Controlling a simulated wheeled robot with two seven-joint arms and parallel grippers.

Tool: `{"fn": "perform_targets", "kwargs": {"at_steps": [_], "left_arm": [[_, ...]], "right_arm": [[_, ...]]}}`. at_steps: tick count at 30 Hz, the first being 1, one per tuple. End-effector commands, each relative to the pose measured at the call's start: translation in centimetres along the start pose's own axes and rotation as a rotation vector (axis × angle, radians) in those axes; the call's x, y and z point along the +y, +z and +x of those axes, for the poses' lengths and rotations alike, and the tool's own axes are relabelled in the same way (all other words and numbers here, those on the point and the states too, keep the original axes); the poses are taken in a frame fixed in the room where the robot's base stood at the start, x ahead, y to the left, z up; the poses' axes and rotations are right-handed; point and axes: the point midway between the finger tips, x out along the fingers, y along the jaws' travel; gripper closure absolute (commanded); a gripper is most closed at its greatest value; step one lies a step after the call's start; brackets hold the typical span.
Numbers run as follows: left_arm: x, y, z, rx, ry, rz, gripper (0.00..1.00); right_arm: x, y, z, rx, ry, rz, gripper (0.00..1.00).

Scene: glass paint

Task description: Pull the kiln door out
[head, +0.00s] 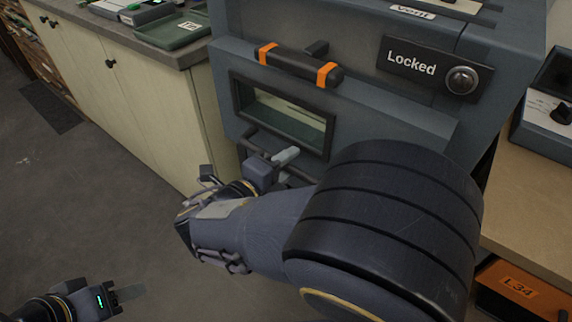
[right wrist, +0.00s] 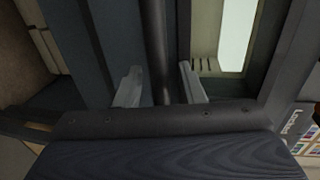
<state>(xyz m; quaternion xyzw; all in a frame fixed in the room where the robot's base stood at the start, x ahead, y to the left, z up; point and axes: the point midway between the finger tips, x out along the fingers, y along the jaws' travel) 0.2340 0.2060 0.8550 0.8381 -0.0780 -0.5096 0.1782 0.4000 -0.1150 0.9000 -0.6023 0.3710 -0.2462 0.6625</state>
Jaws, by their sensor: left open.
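The kiln (head: 225,75) is a blue-grey box in the head view. Its door (head: 400,128) has a framed window (head: 283,112) and a dark bar handle (head: 262,132) below it. The door looks closed. My right gripper (head: 283,163) is at this bar. In the right wrist view, the dark bar (right wrist: 156,45) runs between the two fingers of my right gripper (right wrist: 162,88), with gaps visible on both sides. My right arm hides the lower door. My left gripper (head: 128,293) is open and empty, low at the left, away from the kiln.
A dark handle with orange bands (head: 298,66) sits above the window. A "Locked" plate (head: 410,59) with a round metal knob (head: 462,80) is at its right. A cream cabinet (head: 140,95) stands left, a wooden bench (head: 520,205) right. The floor (head: 90,200) at left is free.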

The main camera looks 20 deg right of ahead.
Motion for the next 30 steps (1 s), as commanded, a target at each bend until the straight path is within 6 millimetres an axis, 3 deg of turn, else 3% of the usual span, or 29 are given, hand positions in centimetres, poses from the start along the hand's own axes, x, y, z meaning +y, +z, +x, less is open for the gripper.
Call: {"fn": "perform_targets", "kwargs": {"at_steps": [2, 10, 22, 30], "left_arm": [[0.0, 0.0, 0.0, 0.0, 0.0, 0.0, 0.56], [0.0, 0.0, 0.0, 0.0, 0.0, 0.0, 0.56], [0.3, -0.3, -0.7, 0.0, 0.0, 0.0, 0.56], [2.3, -2.5, -5.0, 0.0, 0.0, 0.0, 0.56]], "right_arm": [[0.0, 0.0, 0.0, 0.0, 0.0, 0.0, 0.64], [0.0, 0.0, 0.0, 0.0, 0.001, 0.001, 1.0], [-0.2, 0.0, -0.5, 0.0, 0.001, 0.0, 1.0], [-0.3, 0.0, -4.0, -0.001, 0.001, -0.008, 1.0]]}}
